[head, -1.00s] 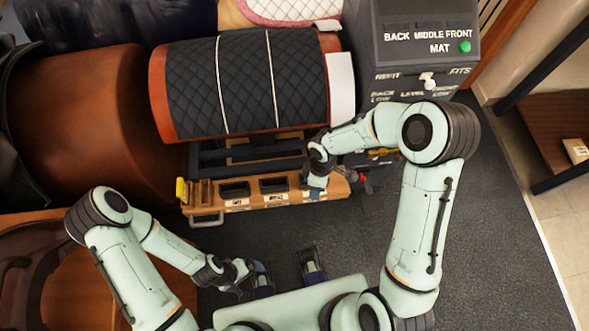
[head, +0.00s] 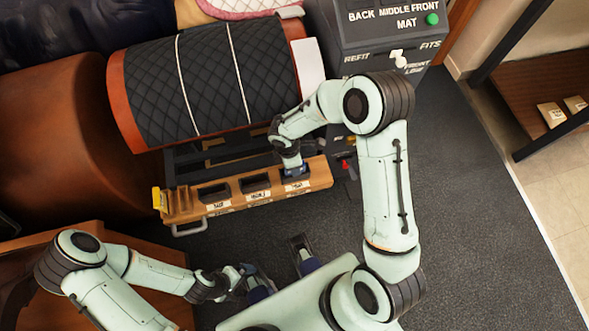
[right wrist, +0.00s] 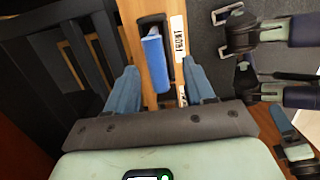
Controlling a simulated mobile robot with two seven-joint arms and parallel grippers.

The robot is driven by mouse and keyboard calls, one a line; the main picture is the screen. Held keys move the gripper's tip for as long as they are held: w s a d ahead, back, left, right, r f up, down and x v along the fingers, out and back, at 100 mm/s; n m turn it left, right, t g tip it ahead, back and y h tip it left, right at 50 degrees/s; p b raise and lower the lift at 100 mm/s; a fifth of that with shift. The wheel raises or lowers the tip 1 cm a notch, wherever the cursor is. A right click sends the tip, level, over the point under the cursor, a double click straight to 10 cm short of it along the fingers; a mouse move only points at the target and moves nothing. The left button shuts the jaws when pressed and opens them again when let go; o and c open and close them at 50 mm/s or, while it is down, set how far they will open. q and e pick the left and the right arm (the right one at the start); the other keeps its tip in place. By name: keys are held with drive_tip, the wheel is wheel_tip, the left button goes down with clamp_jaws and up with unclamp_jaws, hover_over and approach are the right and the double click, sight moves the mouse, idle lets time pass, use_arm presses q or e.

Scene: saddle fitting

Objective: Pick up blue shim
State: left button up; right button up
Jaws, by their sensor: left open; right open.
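The blue shim (right wrist: 153,62) stands in a slot of the wooden tray (head: 215,210), beside a white label that seems to read FRONT. In the right wrist view my right gripper (right wrist: 163,88) is open, with one blue finger on each side of the shim and a gap to both. In the head view my right gripper (head: 292,170) is over the right end of the tray, and the shim is hard to tell from its fingers. My left gripper (head: 280,270) is open and empty, below the tray in the picture.
Two dark slots (head: 256,182) lie left of my right gripper. A saddle pad (head: 210,80) on a stand is behind the tray. A grey console (head: 390,30) with a green button stands at the back right. Dark floor (head: 470,220) on the right is clear.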

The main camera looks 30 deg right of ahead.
drive_tip(key=f, duration=0.2)
drive_tip(key=d+f, duration=0.1)
drive_tip(key=f, duration=0.1)
drive_tip(key=shift+w+f+b, duration=0.1)
drive_tip(key=shift+f+b, duration=0.2)
drive_tip(key=shift+a, duration=0.1)
clamp_jaws()
drive_tip(key=shift+r, duration=0.1)
